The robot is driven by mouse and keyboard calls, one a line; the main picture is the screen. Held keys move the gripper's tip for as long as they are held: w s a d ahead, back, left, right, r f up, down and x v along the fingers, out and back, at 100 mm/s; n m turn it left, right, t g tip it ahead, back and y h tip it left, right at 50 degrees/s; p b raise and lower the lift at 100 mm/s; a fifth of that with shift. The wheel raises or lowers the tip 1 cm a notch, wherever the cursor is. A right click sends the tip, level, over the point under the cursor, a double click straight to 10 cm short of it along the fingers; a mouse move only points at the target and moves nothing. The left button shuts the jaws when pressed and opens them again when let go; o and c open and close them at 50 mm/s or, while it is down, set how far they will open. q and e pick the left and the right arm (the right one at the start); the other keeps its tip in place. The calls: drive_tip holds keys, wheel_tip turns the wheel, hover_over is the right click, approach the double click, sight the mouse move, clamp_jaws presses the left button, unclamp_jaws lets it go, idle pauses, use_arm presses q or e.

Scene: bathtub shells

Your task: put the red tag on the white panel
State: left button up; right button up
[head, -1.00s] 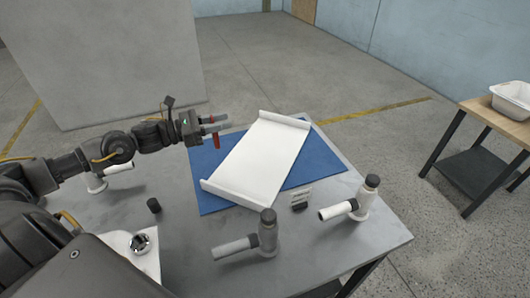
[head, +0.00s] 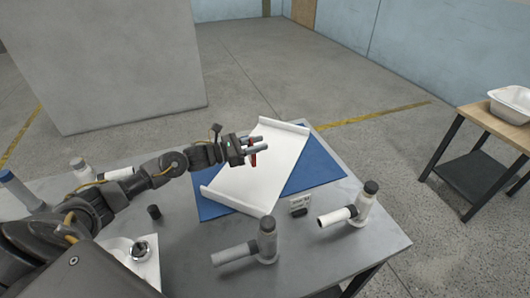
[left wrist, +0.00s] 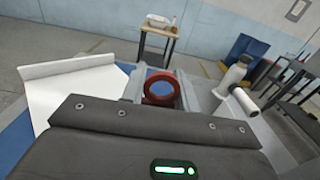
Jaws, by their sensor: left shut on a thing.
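The white panel (head: 262,172) lies on a blue mat (head: 318,172) on the grey table, with raised edges at its two short ends. It also shows at the left in the left wrist view (left wrist: 75,92). My left gripper (head: 257,146) is shut on the red tag (head: 253,159) and holds it above the panel in the head view. In the left wrist view the tag (left wrist: 161,88) is a red ring between the two fingers. The height of the tag over the panel is hard to tell. My right gripper is not in view.
Two white pipe fittings with dark caps (head: 267,240) (head: 366,202) stand at the table's front and right. A small labelled block (head: 299,205) is by the mat, and a black cap (head: 153,212) lies left of it. A side table (head: 490,130) with a white tub (head: 511,104) stands right.

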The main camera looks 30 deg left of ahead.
use_arm(q)
drive_tip(key=shift+w+d+f+p, duration=0.15)
drive_tip(key=shift+w+d+f, duration=0.2)
drive_tip(key=shift+f, duration=0.75)
drive_tip(key=shift+w+d+f+p, duration=0.1)
drive_tip(key=shift+w+d+f, duration=0.25)
drive_tip(key=shift+f, duration=0.8)
drive_tip(key=shift+w+d+f+p, duration=0.2)
drive_tip(key=shift+w+f, duration=0.25)
drive_tip(key=shift+f, duration=0.65)
drive_tip(key=o, duration=1)
drive_tip(key=shift+f, duration=0.1)
drive_tip(key=shift+c, duration=0.2)
